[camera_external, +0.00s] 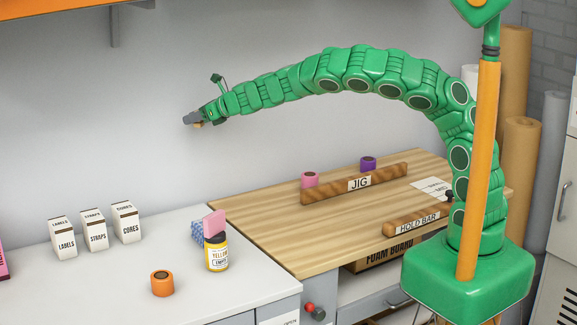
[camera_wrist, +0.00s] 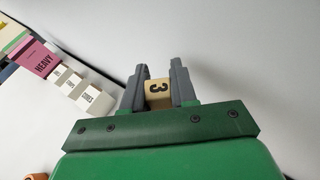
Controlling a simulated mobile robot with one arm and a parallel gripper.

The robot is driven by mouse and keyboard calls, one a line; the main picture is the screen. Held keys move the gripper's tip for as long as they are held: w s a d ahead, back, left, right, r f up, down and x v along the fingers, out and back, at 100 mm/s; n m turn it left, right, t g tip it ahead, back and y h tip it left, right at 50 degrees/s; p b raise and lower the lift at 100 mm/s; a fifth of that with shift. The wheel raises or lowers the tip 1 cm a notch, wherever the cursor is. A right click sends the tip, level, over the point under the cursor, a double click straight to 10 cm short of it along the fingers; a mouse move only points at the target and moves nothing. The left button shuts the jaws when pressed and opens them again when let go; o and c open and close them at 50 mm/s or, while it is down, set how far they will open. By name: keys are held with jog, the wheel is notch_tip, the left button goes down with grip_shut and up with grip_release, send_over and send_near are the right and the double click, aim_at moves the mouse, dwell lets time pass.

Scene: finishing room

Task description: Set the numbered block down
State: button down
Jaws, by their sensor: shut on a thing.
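The numbered block (camera_wrist: 158,94) is a tan wooden block with a dark 3 on its face in the wrist view. My gripper (camera_wrist: 160,80) has its two grey fingers on either side of the block and is shut on it. In the external view my gripper (camera_external: 191,119) is held high in front of the grey wall, above the white counter. The block shows there only as a small tan patch under the fingers (camera_external: 198,125).
White boxes marked LABELS (camera_external: 64,238), STRAPS (camera_external: 94,230) and CORES (camera_external: 126,222) stand on the white counter (camera_external: 110,290). An orange roll (camera_external: 162,283) and a yellow bottle (camera_external: 217,252) stand nearer. The wooden table (camera_external: 285,235) holds the JIG bar (camera_external: 335,188) and HOLD BAR (camera_external: 400,226).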

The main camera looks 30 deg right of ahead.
jog(key=a+m, duration=0.1)
jog(key=a, duration=0.3)
jog(key=m+t+h, duration=0.3)
jog(key=m+h, duration=0.4)
jog(key=h, duration=0.1)
send_over(152, 257)
notch_tip(152, 257, down, 18)
jog(key=shift+s+f, duration=0.1)
jog(key=shift+f, duration=4.75)
jog(key=shift+f, duration=0.15)
jog(key=c, duration=0.9)
grip_release()
jog(key=shift+r, duration=0.2)
